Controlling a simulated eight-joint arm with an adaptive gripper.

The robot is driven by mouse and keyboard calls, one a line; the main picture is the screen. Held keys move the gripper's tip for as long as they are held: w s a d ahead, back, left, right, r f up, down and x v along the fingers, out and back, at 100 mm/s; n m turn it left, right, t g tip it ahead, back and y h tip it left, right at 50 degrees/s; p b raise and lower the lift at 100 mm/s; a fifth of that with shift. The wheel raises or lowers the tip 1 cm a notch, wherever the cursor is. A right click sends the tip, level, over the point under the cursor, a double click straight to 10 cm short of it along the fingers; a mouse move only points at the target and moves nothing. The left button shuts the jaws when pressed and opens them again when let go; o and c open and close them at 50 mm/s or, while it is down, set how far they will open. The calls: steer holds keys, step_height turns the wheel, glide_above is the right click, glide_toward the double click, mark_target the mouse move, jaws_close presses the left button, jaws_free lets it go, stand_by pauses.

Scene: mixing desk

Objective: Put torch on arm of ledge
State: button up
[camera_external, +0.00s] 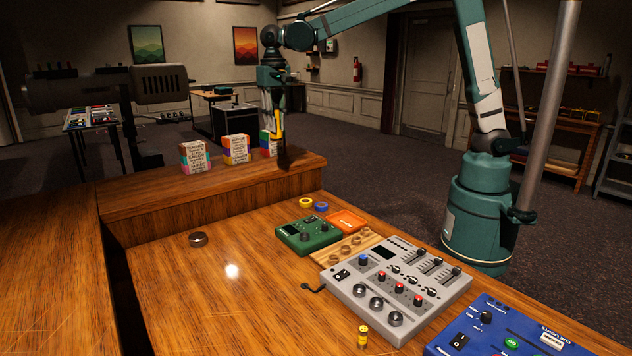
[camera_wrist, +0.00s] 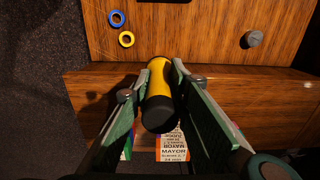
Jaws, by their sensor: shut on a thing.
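The torch (camera_wrist: 158,92), a yellow and black cylinder, is between the two fingers of my gripper (camera_wrist: 159,74), which is shut on it. In the external view the torch (camera_external: 277,126) hangs roughly upright in my gripper (camera_external: 274,112), over the right end of the raised wooden ledge (camera_external: 215,184). The wrist view shows the ledge (camera_wrist: 235,128) beneath the torch. Part of the torch is hidden by the fingers.
Three printed boxes stand on the ledge: a left one (camera_external: 195,157), a middle one (camera_external: 236,149) and a right one (camera_external: 267,142) close behind my gripper. The lower desk holds a grey mixer (camera_external: 395,285), a green box (camera_external: 308,235) and a dark knob (camera_external: 198,239).

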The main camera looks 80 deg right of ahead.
steer(key=s+d+p, duration=0.2)
steer(key=d+p, duration=0.3)
steer(key=d, duration=2.3)
steer(key=shift+s+a+f, duration=0.1)
steer(key=shift+a+f, duration=0.1)
steer(key=shift+f, duration=1.05)
steer(key=shift+s+a+f, duration=0.1)
steer(key=shift+a+f, duration=0.1)
steer(key=shift+f, duration=1)
steer(key=shift+w+f, duration=0.1)
glide_above(297, 157)
step_height(297, 157, down, 6)
steer(key=shift+d, duration=0.1)
steer(key=shift+f, duration=1.9)
steer(key=shift+f, duration=0.2)
